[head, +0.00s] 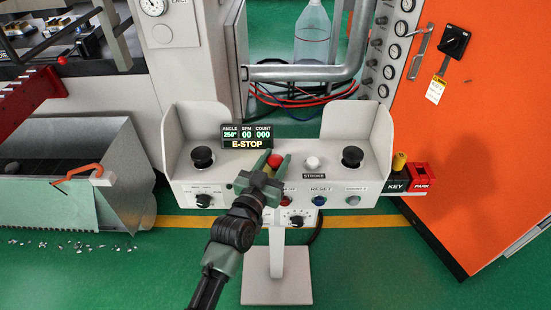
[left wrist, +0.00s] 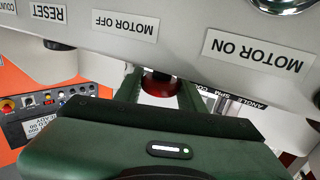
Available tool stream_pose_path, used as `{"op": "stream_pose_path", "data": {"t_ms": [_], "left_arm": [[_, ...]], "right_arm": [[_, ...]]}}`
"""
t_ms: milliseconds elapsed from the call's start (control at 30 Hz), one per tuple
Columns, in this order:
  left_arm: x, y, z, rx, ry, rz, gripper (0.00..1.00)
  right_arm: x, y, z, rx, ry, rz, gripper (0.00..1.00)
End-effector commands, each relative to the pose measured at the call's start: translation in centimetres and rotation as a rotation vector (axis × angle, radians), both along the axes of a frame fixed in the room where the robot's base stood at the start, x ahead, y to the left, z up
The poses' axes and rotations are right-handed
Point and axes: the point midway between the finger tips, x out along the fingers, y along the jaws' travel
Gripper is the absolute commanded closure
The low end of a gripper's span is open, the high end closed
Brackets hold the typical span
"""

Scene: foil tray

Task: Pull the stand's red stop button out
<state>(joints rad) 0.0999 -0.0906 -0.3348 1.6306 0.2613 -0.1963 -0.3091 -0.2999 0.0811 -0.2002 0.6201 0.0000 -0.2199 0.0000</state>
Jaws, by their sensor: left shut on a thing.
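The pale grey control stand (head: 240,195) stands in the middle of the head view. Its red stop button (head: 275,160) sits on the top of the console, just below the small display. My left gripper (head: 274,164) reaches over the console from the front, with one finger on each side of the button. In the left wrist view the red button (left wrist: 160,84) shows between the two green fingers, which are shut on it. Part of the button is hidden by the gripper body. My right gripper is not in view.
The display (head: 247,137) reads E-STOP. Black knobs (head: 202,157) (head: 353,157) and a white STROKE button (head: 312,163) share the console top between raised side guards. An orange cabinet (head: 460,130) stands right, a metal scrap bin (head: 125,165) left.

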Motion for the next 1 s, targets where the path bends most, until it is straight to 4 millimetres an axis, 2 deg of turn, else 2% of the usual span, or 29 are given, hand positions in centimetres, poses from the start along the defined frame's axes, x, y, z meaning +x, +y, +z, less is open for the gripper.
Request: {"op": "stream_pose_path", "data": {"t_ms": [33,267,300,367,733,867,1000], "left_arm": [[0.1,0.0,0.8,0.0,-0.004,0.0,1.0],[0.1,0.0,0.7,-0.003,-0.009,0.001,1.0],[0.1,0.0,0.7,-0.004,-0.009,0.001,0.58],[0.1,0.0,0.7,-0.004,-0.009,0.001,0.41],[-0.2,0.1,0.4,-0.002,-0.004,0.001,0.41],[-1.7,0.7,0.3,-0.001,-0.003,0.001,0.41],[-4.0,1.7,0.3,-0.002,-0.003,0.001,0.41]], "right_arm": [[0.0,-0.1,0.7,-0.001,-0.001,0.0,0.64],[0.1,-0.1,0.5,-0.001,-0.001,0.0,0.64],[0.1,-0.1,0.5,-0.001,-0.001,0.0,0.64],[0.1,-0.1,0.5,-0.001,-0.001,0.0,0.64],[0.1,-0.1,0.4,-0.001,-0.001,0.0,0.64],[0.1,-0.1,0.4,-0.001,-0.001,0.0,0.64],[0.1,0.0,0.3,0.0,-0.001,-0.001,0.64]]}}
